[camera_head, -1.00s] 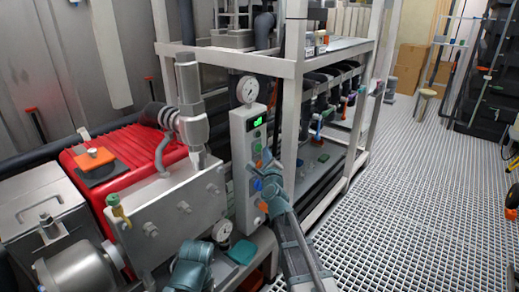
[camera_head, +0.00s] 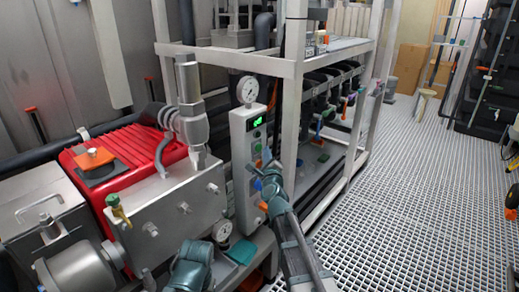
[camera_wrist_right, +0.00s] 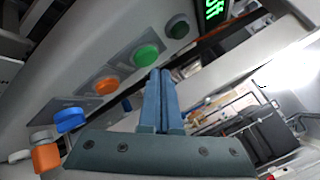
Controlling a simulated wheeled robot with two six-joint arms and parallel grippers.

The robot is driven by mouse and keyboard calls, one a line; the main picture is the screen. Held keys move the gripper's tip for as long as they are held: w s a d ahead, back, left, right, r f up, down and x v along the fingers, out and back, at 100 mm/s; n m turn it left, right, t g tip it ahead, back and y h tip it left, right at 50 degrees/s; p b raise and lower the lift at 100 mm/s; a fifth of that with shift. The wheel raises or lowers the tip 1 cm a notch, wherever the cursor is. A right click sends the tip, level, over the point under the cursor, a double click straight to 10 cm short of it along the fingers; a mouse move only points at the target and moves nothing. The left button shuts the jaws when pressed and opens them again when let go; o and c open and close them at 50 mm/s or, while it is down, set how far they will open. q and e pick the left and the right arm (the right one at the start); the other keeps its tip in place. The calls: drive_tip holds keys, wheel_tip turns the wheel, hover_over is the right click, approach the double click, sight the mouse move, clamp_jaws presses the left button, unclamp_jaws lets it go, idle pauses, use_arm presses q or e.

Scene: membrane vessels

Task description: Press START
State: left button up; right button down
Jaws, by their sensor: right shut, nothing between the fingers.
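The control panel (camera_head: 246,160) is a tall grey box with a lit green display (camera_head: 257,122) and a column of buttons. I cannot read a START label. My right gripper (camera_head: 264,167) is at the panel's front; its closed, empty blue fingers (camera_wrist_right: 160,74) show beside the bright green button. I cannot tell whether they touch it.
A blue knob (camera_wrist_right: 70,119) sits farther along the panel. A pressure gauge (camera_head: 247,89) stands above the panel, and another gauge (camera_head: 222,230) is below. A red ribbed unit (camera_head: 130,150) is to the left. A metal frame (camera_head: 291,110) rises close to the right. The grating floor (camera_head: 420,190) is clear.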

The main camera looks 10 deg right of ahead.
drive_tip(key=shift+w, duration=0.1)
drive_tip(key=shift+w+a, duration=0.25)
drive_tip(key=shift+w+a, duration=0.3)
drive_tip(key=shift+w, duration=0.05)
idle(0.9)
idle(0.3)
drive_tip(key=shift+s+d, duration=0.55)
drive_tip(key=shift+s, duration=0.15)
drive_tip(key=s+d, duration=0.1)
drive_tip(key=s, duration=0.1)
drive_tip(key=s+d, duration=0.2)
idle(0.4)
idle(0.4)
